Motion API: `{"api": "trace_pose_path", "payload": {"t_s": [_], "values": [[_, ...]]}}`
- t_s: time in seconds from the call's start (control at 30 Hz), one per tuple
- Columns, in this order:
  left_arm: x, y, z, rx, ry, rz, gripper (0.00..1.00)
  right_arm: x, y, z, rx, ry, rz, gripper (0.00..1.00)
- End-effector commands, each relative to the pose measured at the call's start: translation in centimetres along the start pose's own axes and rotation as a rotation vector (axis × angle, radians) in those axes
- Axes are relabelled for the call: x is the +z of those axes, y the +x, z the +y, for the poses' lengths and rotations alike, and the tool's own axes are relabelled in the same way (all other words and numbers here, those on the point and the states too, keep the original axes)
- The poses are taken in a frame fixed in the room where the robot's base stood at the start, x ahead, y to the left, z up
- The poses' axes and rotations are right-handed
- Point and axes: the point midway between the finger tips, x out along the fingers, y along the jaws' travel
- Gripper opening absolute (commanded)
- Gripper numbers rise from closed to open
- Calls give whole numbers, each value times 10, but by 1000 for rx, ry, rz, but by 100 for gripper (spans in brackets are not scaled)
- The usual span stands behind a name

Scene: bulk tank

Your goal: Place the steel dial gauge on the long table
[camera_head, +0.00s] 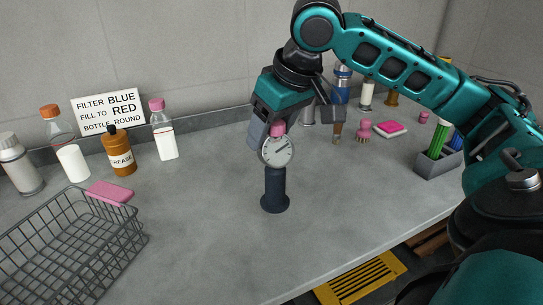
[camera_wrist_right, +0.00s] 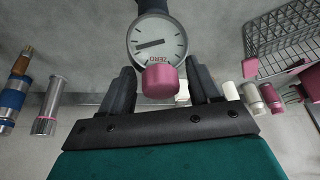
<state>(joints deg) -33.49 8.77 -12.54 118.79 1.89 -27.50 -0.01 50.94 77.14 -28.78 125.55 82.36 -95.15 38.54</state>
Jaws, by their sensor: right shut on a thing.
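The steel dial gauge (camera_head: 277,151) has a round white face and a pink knob on top. It sits at the top of a dark blue post with a round foot (camera_head: 275,192), above the grey long table (camera_head: 200,235); I cannot tell whether post and gauge are one piece. My right gripper (camera_head: 290,127) comes down from above and is shut on the gauge at its pink knob. In the right wrist view the gauge face (camera_wrist_right: 157,43) shows beyond the knob (camera_wrist_right: 160,81), with a finger on each side. My left gripper is not in view.
A wire basket (camera_head: 70,250) and a pink sponge (camera_head: 110,193) are at the left. Several bottles, with a brown grease bottle (camera_head: 119,151), and a sign (camera_head: 108,110) line the back. A grey holder (camera_head: 438,164) stands right. The table around the post is clear.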

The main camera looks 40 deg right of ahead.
Motion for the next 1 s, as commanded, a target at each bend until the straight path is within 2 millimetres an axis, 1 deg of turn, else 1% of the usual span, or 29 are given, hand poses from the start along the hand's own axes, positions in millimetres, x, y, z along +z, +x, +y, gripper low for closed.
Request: {"api": "trace_pose_path", "payload": {"t_s": [0.07, 0.2, 0.3, 0.67, 0.7, 0.97, 1.0], "values": [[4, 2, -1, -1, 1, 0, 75, 3, 7, 0, 1, 0, 0, 0], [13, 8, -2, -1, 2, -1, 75, 12, 28, 1, 2, 0, -3, 0], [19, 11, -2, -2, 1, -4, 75, 17, 39, 1, 2, 0, -2, 0], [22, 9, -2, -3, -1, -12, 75, 17, 40, 1, 0, 0, 0, 0], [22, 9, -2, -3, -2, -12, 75, 18, 41, 1, 0, 0, -1, 63], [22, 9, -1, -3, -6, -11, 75, 17, 41, 1, 0, 0, -1, 88], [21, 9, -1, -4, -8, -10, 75, 17, 41, 1, 0, 0, -1, 88]]}}
